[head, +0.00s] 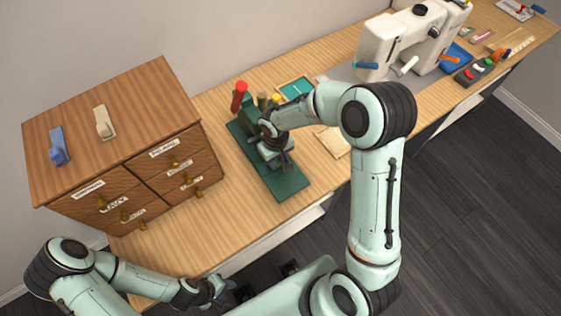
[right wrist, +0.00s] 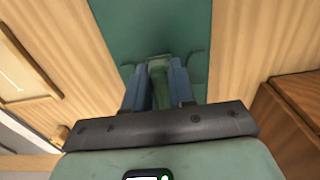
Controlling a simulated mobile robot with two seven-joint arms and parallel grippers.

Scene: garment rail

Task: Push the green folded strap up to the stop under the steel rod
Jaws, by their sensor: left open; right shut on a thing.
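A green press-like tool (head: 262,165) with a long base plate stands on the wooden table; a red-knobbed lever (head: 239,97) rises at its far end. My right gripper (head: 284,166) is low over the plate. In the right wrist view its two blue fingers (right wrist: 160,72) are shut on the green folded strap (right wrist: 160,88), which lies between them above the green plate (right wrist: 150,22). The strap is hidden in the head view. I cannot make out the steel rod or the stop. My left gripper (head: 222,291) is open and empty, near the table's front edge.
A wooden drawer cabinet (head: 112,115) stands left of the tool, with a blue and a beige object on top. A teal tray (head: 296,88) lies behind my right arm. A white sewing machine (head: 408,38) stands farther right.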

